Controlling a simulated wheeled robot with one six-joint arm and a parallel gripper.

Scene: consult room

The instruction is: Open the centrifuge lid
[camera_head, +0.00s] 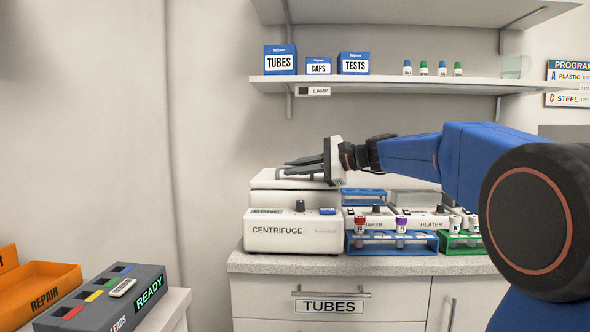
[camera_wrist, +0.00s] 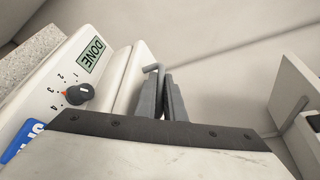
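The white centrifuge (camera_head: 293,238) stands on the counter, with a dark knob and a small display on its front. In the wrist view its display (camera_wrist: 93,53) reads DONE. Its lid (camera_head: 266,182) lies down on the body. A thin grey bent handle (camera_wrist: 151,68) shows at my fingertips in the wrist view, and its bar runs in between the fingers. My gripper (camera_head: 302,166) is over the lid, its fingers pointing left and close together on the handle. The fingers hide most of the handle bar.
A blue rack (camera_head: 390,249) with tubes stands right of the centrifuge, before the shaker and heater (camera_head: 424,218). A shelf (camera_head: 390,87) with boxes and small vials hangs above my gripper. The wall left of the centrifuge is clear. An orange bin (camera_head: 45,290) sits at lower left.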

